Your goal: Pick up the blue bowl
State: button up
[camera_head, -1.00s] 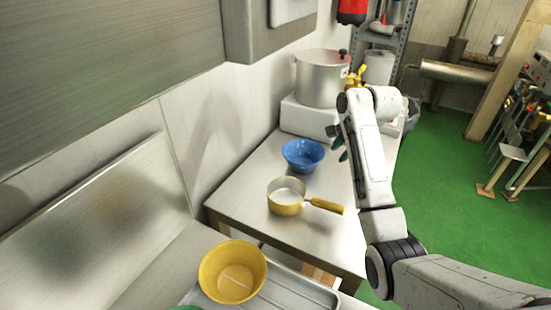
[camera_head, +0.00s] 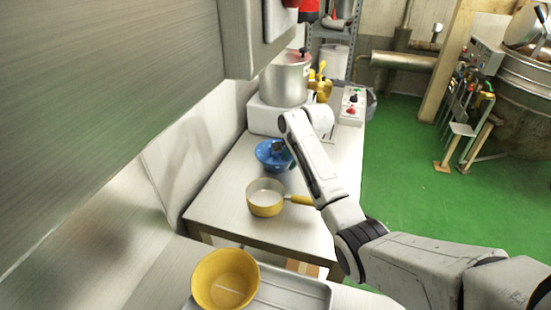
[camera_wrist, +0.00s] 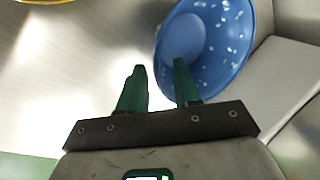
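The blue bowl (camera_head: 270,156) stands upright on the metal table, and my arm partly covers its right side in the head view. In the wrist view the blue bowl (camera_wrist: 222,50) is speckled white and fills the upper right. My gripper (camera_wrist: 158,75) has two dark green fingers with a clear gap between them and nothing held. The right finger's tip overlaps the bowl's near edge in the picture; whether they touch I cannot tell. In the head view my gripper (camera_head: 285,150) is at the bowl's right side, mostly hidden by my arm.
A yellow saucepan (camera_head: 262,207) stands in front of the bowl, its handle pointing right. A white appliance (camera_head: 262,118) carrying a steel pot (camera_head: 284,84) is behind the bowl. A yellow bowl (camera_head: 225,278) is on a metal tray (camera_head: 290,291) nearer. The metal table (camera_head: 217,205) is bare left of the saucepan.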

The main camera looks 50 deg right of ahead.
jog(key=shift+x, duration=1.4)
jog(key=shift+d, duration=0.15)
grip_shut()
